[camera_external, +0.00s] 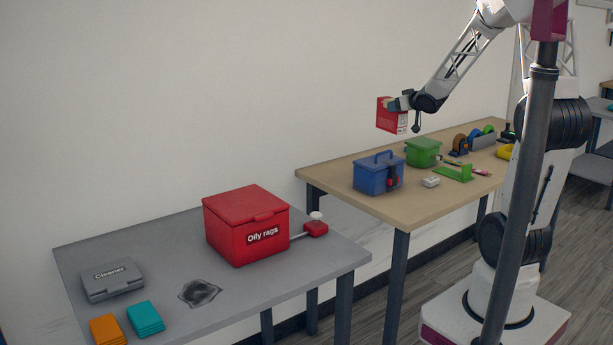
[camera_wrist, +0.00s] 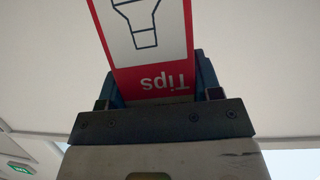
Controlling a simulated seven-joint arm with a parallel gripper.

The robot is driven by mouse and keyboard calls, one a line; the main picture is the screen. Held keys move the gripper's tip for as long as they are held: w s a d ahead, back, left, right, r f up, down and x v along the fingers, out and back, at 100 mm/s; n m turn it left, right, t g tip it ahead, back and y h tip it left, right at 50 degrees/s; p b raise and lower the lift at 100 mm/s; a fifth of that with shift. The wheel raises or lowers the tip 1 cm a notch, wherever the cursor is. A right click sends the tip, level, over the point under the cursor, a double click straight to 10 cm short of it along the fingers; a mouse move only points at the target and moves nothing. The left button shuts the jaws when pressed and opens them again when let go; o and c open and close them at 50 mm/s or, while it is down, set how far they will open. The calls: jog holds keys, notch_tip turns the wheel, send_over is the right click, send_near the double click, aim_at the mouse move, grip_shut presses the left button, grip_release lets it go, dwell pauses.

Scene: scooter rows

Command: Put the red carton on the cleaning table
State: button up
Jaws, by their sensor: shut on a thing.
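The red carton (camera_external: 391,115) is in the air in the external view, above the back left part of the tan table. My gripper (camera_external: 402,103) is shut on it from the right side. In the wrist view the carton (camera_wrist: 160,80) shows a white panel with a blue outline drawing and the word "Tips" upside down. My gripper (camera_wrist: 155,92) has a finger on each side of it there. The cleaning table seems to be the grey table (camera_external: 240,301) at front left, which bears a grey "Cleaner" box (camera_external: 112,281).
On the grey table are a red "Oily rags" bin (camera_external: 245,225), a dark rag (camera_external: 199,292), orange cloths (camera_external: 107,330) and teal cloths (camera_external: 146,318). The tan table (camera_external: 432,200) holds a blue box (camera_external: 378,175), a green box (camera_external: 422,152) and several tools. A gap separates the tables.

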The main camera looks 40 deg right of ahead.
jog(key=w+a+n+y, duration=0.2)
jog(key=w+a, duration=0.2)
jog(key=a, duration=1.2)
jog(key=w+a+r+n+y, duration=0.15)
jog(key=w+a, duration=0.25)
jog(key=a, duration=1.2)
jog(key=w+a+n+y, duration=0.2)
jog(key=w+a+y, duration=0.15)
jog(key=a, duration=1.25)
jog(key=s+a+f+n+g+y, duration=0.15)
jog(key=s+a, duration=0.45)
jog(key=a, duration=0.9)
jog(key=s+a+n+g+y, duration=0.15)
jog(key=s+a, duration=0.55)
jog(key=a, duration=0.7)
jog(key=s+a+n+g+y, duration=0.15)
jog(key=s+a, duration=0.45)
jog(key=a, duration=0.9)
notch_tip(320, 180, down, 11)
jog(key=shift+t+h, duration=0.35)
jog(key=shift+d+f, duration=0.1)
jog(key=shift+f, duration=0.15)
jog(key=shift+f, duration=3)
